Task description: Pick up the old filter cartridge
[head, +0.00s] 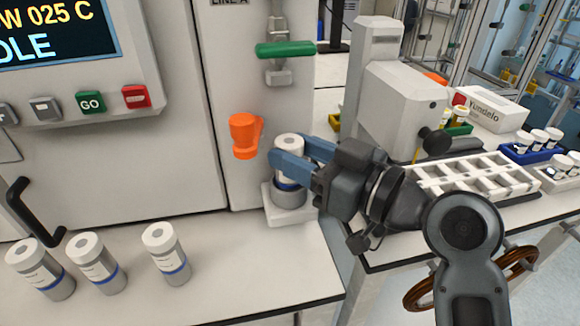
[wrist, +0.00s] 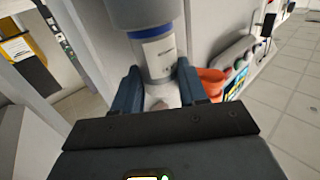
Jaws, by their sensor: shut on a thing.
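The old filter cartridge (head: 289,146) is a white cylinder with a pale cap, a label and a blue band. It stands upright in the head view, its grey lower part at a white bracket (head: 272,207) on the machine's lower front. My gripper (head: 290,163) has its blue fingers shut on either side of the cartridge's upper part. In the wrist view the cartridge (wrist: 161,55) shows between the two fingers, with its blue band and grey end toward the top. I cannot tell whether its lower end is clear of the bracket.
Several similar cartridges (head: 165,253) stand on the counter at the left. An orange fitting (head: 244,135) is on the machine front beside my gripper, with a green-handled valve (head: 286,49) above. A white rack (head: 465,177) and a grey instrument (head: 402,100) stand on the right-hand bench.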

